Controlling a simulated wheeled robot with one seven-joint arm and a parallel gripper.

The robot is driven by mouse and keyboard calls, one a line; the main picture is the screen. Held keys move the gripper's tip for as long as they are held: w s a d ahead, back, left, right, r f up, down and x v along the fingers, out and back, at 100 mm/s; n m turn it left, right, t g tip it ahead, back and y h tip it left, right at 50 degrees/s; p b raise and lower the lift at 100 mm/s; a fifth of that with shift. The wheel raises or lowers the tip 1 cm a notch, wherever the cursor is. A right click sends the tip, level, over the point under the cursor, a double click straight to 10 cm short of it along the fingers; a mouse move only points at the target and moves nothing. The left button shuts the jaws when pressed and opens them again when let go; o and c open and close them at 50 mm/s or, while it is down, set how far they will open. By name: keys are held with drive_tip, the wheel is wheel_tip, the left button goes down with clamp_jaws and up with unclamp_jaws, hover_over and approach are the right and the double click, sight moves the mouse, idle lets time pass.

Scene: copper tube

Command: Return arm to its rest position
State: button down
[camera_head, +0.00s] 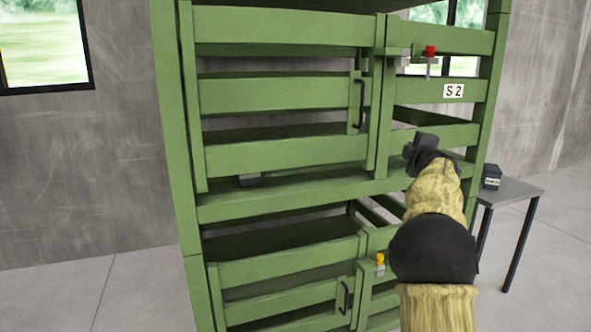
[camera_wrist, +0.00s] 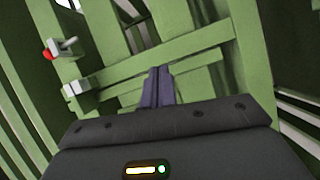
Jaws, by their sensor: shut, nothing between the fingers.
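My arm (camera_head: 435,255) reaches up from the lower right in the head view, in front of the right part of a green slatted rack. My gripper (camera_head: 418,146) is at its end, in front of the rack's right-hand slats below the S 2 label (camera_head: 453,91). In the wrist view the two dark fingers of my gripper (camera_wrist: 158,82) are together, with nothing between them. Green slats (camera_wrist: 180,62) lie beyond the fingertips. Whether the fingers touch the rack cannot be told.
A red-knobbed latch (camera_head: 430,52) is on the upper rack door and a yellow-knobbed one (camera_head: 380,262) on the lower. Black door handles (camera_head: 361,103) stick out. A small table (camera_head: 518,190) with a dark box (camera_head: 492,177) stands at right. Floor at left is clear.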

drive_tip(key=s+a+f+m+g, duration=0.4)
drive_tip(key=s+f+m, duration=0.2)
drive_tip(key=s+f, duration=0.3)
drive_tip(key=s+a+f+m+g, duration=0.3)
drive_tip(key=s+f+m, duration=0.3)
drive_tip(key=f, duration=0.6)
drive_tip(key=s+a+f+m+g+y, duration=0.1)
drive_tip(key=s+a+f+g, duration=0.3)
drive_tip(key=s, duration=0.5)
drive_tip(key=s+a+f+m+g+y, duration=0.1)
drive_tip(key=s+a+f, duration=0.45)
drive_tip(key=s, duration=0.45)
drive_tip(key=s+a+f+g+y, duration=0.1)
drive_tip(key=s+a+f+g, duration=0.2)
drive_tip(key=s+a+f, duration=0.45)
drive_tip(key=w+p+v, duration=0.3)
drive_tip(key=p+v, duration=1.3)
drive_tip(key=v, duration=0.1)
drive_tip(key=w+d+r+p+v, duration=0.1)
drive_tip(key=w+p+v, duration=0.2)
drive_tip(key=p+v, duration=1.3)
drive_tip(key=shift+d+r, duration=0.3)
drive_tip(key=shift+r, duration=0.65)
